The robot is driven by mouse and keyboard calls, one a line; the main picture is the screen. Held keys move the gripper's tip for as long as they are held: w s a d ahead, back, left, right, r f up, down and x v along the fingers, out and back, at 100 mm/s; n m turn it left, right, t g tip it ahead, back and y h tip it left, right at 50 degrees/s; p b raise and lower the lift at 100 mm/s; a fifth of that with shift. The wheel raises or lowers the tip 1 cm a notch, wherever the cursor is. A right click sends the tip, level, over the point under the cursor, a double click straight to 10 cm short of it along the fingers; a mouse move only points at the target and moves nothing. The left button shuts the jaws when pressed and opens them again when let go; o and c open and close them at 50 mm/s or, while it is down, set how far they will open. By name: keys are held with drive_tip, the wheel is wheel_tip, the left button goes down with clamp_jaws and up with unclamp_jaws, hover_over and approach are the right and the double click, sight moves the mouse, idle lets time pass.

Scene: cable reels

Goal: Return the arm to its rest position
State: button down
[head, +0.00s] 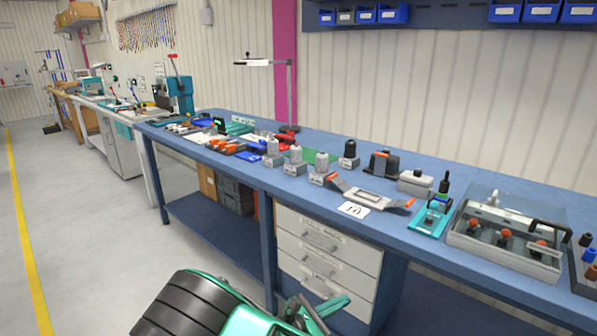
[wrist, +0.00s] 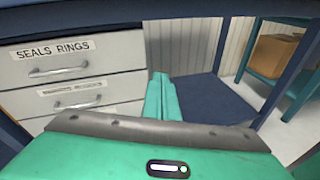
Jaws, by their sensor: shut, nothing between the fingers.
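My gripper (head: 322,308) is low in the head view, in front of the blue workbench (head: 225,175) and below its top. In the wrist view the two green fingers (wrist: 162,92) lie together, shut with nothing between them. They point toward the bench's blue lower shelf (wrist: 212,103). The black ribbed part and green part of my arm show at the bottom of the head view.
White drawers (head: 325,258), one labelled "SEALS RINGS" in the wrist view (wrist: 70,65), stand close by under the bench. The bench top holds tools, bottles and a clear-lidded case (head: 505,240). A cardboard box (wrist: 275,55) sits farther off. Open floor (head: 90,235) lies left.

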drive_tip(key=s+d+r+m+g+y, duration=0.25)
drive_tip(key=d+r+m+g, duration=0.2)
drive_tip(key=d, duration=0.35)
drive_tip(key=s+d+r+m+g+y, duration=0.1)
drive_tip(key=s+d+r+m+g, duration=0.25)
drive_tip(key=d+m, duration=0.35)
drive_tip(key=s+d+r+m+g+y, duration=0.25)
drive_tip(key=d+r+m, duration=0.2)
drive_tip(key=d, duration=0.45)
drive_tip(key=s+d+r+m+y, duration=0.1)
drive_tip(key=s+r+m+y, duration=0.1)
drive_tip(key=s, duration=0.5)
drive_tip(key=s+d+r+m+y, duration=0.2)
drive_tip(key=s+r+m, duration=0.3)
drive_tip(key=s+m, duration=0.2)
drive_tip(key=s+d+r+m+t+y, duration=0.1)
drive_tip(key=s+d+r+m+y, duration=0.1)
drive_tip(key=s, duration=0.6)
drive_tip(key=r+m+y, duration=0.1)
drive_tip(key=m, duration=0.1)
drive_tip(key=shift+s+r+m, duration=0.3)
